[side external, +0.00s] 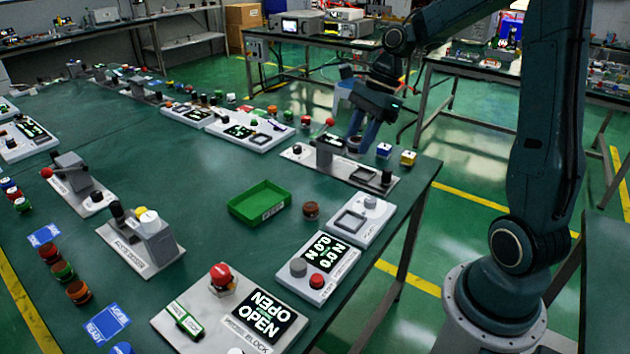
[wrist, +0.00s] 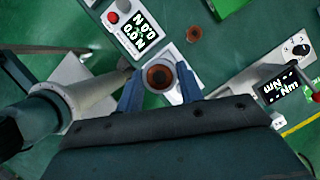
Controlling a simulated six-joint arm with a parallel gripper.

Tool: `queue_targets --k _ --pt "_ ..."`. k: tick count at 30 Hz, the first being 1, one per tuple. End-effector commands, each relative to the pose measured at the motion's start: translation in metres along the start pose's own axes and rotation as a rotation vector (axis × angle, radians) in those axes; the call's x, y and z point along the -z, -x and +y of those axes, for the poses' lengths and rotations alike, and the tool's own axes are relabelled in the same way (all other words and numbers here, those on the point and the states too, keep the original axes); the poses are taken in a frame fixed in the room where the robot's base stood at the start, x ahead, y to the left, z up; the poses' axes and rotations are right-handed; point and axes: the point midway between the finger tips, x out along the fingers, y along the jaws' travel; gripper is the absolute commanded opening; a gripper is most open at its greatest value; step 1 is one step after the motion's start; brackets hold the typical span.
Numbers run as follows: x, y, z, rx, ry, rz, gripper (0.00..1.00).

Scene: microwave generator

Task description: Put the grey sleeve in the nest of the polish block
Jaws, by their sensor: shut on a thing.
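My gripper (wrist: 158,90) is shut on a round sleeve (wrist: 149,78). A pale plate (wrist: 187,78) shows below the sleeve in the wrist view, partly covered by the fingers. I cannot read which fixture is the polish block.
A force display unit (side external: 318,268) stands beside the square-nest plate. A brown cylinder (side external: 311,210) and a green tray (side external: 260,203) lie nearby. A block with an OPEN display (side external: 260,314) is in front. A long fixture (side external: 370,174) with upright parts stands at the back right.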

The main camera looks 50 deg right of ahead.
Motion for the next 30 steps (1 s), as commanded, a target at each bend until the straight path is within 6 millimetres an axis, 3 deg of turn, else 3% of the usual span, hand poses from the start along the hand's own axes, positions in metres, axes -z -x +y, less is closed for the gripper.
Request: queue_targets --k 11,30 --pt "0.005 -0.011 0.001 -0.002 0.0 -0.003 0.09" --pt "0.049 -0.117 0.001 -0.005 -0.001 -0.001 0.09"
